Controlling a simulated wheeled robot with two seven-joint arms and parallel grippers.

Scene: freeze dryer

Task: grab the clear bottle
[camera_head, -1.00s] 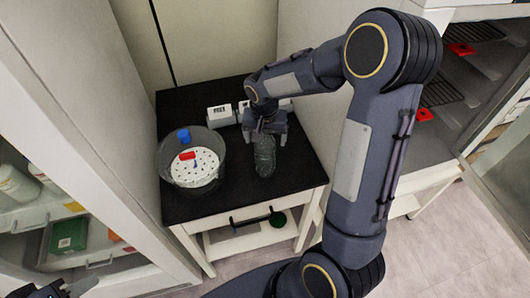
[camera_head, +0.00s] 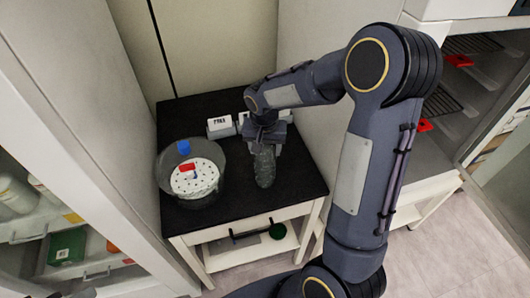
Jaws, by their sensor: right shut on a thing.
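The clear bottle (camera_head: 264,170) is at the middle of the black-topped table (camera_head: 300,185), in the camera_head view. It is upright or slightly tilted; I cannot tell whether its base touches the table. My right gripper (camera_head: 266,143) is above it and shut on its upper part, which the gripper hides. My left gripper (camera_head: 80,292) shows only as a small dark piece at the bottom left edge, and its jaws cannot be made out.
A clear round container (camera_head: 163,175) with a white perforated disc, a red piece and a blue cap stands left of the bottle. White labelled boxes (camera_head: 220,127) stand behind. Cabinets flank the table on both sides. The table's front right is clear.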

